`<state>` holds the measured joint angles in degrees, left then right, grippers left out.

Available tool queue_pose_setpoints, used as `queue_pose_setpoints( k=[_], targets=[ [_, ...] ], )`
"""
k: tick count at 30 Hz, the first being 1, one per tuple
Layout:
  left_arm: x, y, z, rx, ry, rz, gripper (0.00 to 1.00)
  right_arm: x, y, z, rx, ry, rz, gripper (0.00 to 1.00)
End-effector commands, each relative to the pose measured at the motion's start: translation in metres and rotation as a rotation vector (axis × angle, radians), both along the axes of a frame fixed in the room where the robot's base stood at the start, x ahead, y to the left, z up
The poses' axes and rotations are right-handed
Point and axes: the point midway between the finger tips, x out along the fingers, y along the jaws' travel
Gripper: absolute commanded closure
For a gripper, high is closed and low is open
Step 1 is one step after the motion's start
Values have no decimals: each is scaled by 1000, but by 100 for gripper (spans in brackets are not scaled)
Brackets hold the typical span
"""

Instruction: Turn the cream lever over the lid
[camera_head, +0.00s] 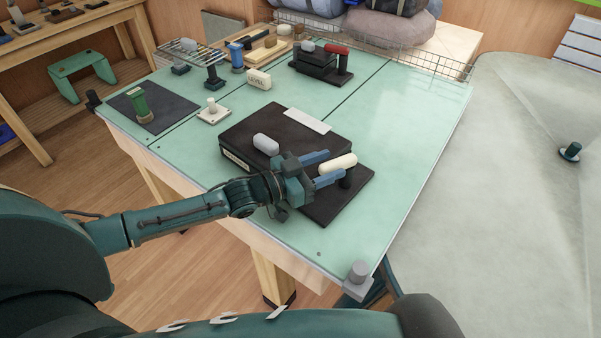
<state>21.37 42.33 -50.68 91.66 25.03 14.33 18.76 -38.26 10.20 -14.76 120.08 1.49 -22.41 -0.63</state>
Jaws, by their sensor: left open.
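The cream lever (341,161) sits on top of a short black post (346,179) at the right side of a black base plate (330,209). Next to it is a flat black box whose lid (245,130) carries a grey rounded knob (266,144) and a pale flat plate (307,120). My left gripper (322,168) is open, its two blue fingers pointing right. They lie on either side of the lever's left end in the picture; I cannot tell whether they touch it. My gripper hides the box's near right corner. My right gripper is not in view.
A similar black box with a red lever (337,49) stands at the back. The green table (405,125) is clear at the right.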

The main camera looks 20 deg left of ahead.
Motion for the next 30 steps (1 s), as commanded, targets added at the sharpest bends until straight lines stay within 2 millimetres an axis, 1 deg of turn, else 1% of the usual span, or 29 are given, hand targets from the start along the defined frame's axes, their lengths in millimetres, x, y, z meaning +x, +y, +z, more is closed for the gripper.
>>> queue_pose_setpoints(
  k=[9, 12, 15, 21, 29, 30],
  targets=[
    [-53, 47, -3, 4, 4, -2, 53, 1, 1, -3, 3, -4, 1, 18],
    [-68, 60, -2, 3, 5, -1, 53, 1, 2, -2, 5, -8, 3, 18],
    [-78, 70, -1, 3, 3, -1, 53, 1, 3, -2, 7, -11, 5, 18],
    [-88, 79, 0, 1, -1, -1, 53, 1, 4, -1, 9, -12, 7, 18],
    [-89, 80, 0, 0, 0, -1, 53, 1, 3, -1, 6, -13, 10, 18],
    [-89, 80, 0, 0, 0, -1, 54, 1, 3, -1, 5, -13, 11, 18]
  ],
)
